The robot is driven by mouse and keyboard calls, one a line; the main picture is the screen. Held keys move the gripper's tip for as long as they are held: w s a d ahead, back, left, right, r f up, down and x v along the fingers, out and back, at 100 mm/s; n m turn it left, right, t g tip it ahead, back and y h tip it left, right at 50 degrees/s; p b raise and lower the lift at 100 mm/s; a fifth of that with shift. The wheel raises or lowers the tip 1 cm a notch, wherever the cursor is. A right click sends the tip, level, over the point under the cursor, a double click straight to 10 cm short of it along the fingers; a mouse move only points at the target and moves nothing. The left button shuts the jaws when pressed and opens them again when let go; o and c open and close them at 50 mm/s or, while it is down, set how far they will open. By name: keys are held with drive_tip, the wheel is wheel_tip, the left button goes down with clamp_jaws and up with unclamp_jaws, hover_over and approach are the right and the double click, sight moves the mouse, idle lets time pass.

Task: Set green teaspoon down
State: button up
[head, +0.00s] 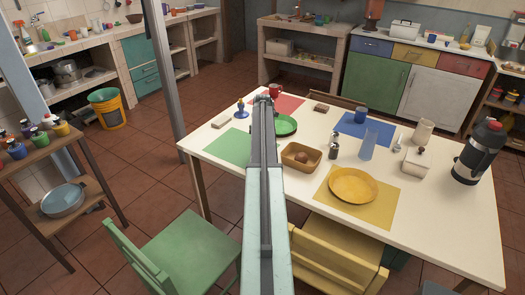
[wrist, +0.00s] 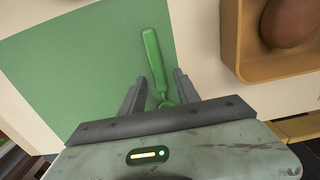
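The green teaspoon (wrist: 152,52) shows in the wrist view over the green placemat (wrist: 85,65), near the mat's right edge. Its handle points away from my gripper (wrist: 158,76), and its near end runs down between the fingers. The fingers stand apart on both sides of the spoon, with gaps visible. I cannot tell whether the spoon fully rests on the mat. In the head view my arm hides the spoon and the fingertips; the green placemat (head: 224,148) shows left of my arm.
A tan tray (head: 301,165) with a brown round item (head: 302,156) lies just right of my arm. A green plate (head: 288,126), red mug (head: 275,91) and blue egg cup (head: 241,109) stand farther back. A yellow plate (head: 353,185) and black flask (head: 480,150) are on the right.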

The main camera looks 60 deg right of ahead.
wheel_tip(320, 180, up, 12)
drive_tip(key=p, duration=1.1)
drive_tip(key=w+a+m, duration=0.2)
drive_tip(key=w+a, duration=0.3)
drive_tip(key=a, duration=0.6)
drive_tip(key=w+a+m, duration=0.3)
drive_tip(key=w+a, duration=0.1)
drive_tip(key=a, duration=0.7)
drive_tip(key=w+a+m, duration=0.2)
drive_tip(key=w+a, duration=0.3)
drive_tip(key=a, duration=0.5)
drive_tip(key=s+a+m, duration=0.2)
drive_tip(key=a+m, duration=0.3)
drive_tip(key=a, duration=1.4)
drive_tip(key=s+a+m, duration=0.3)
drive_tip(key=a+m, duration=0.3)
drive_tip(key=a, duration=1.2)
drive_tip(key=shift+s+a, duration=0.25)
drive_tip(key=shift+a, duration=0.1)
